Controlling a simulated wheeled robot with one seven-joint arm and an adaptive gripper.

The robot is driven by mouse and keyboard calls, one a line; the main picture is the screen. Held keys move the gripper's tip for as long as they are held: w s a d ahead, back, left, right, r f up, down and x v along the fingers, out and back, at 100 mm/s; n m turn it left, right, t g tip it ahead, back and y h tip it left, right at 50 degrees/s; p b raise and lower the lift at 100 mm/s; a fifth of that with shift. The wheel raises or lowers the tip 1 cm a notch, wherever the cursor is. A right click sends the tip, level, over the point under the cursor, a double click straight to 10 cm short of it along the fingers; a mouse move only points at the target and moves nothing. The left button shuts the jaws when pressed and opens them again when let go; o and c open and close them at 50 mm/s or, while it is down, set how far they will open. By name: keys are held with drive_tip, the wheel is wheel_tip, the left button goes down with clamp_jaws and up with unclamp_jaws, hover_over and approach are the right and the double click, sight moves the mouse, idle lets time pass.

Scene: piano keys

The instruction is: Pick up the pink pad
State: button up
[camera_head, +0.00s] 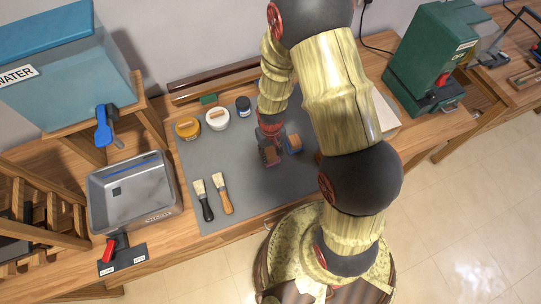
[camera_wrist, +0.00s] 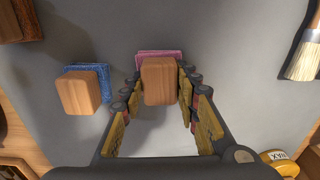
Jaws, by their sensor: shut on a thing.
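The pink pad (camera_wrist: 160,54) has a wooden block handle (camera_wrist: 159,82) and shows at the upper middle of the wrist view. My gripper (camera_wrist: 162,76) is shut on this handle, with one finger on each side. In the head view my gripper (camera_head: 270,146) is over the grey mat, and the held pad's block (camera_head: 271,158) shows just below it. The handle hides most of the pink pad. I cannot tell whether the pad touches the mat or is just above it.
A blue pad (camera_wrist: 87,91) with a wooden handle lies close beside, also seen in the head view (camera_head: 294,143). Two brushes (camera_head: 203,200) lie on the grey mat (camera_head: 250,198). Jars (camera_head: 216,119) stand at its back, and a metal basin (camera_head: 135,192) sits at left.

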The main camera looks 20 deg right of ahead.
sight(270, 152)
drive_tip(key=shift+c, duration=0.8)
drive_tip(key=shift+r, duration=0.15)
drive_tip(key=shift+r, duration=0.25)
wheel_tip(270, 152, up, 2)
drive_tip(key=shift+w+r+p, duration=0.1)
drive_tip(key=shift+r+p, duration=0.05)
drive_tip(key=shift+p, duration=0.15)
drive_tip(key=s+d+r+p, duration=0.2)
drive_tip(key=s+r, duration=0.8)
drive_tip(key=s, duration=0.4)
drive_tip(key=shift+d, duration=0.35)
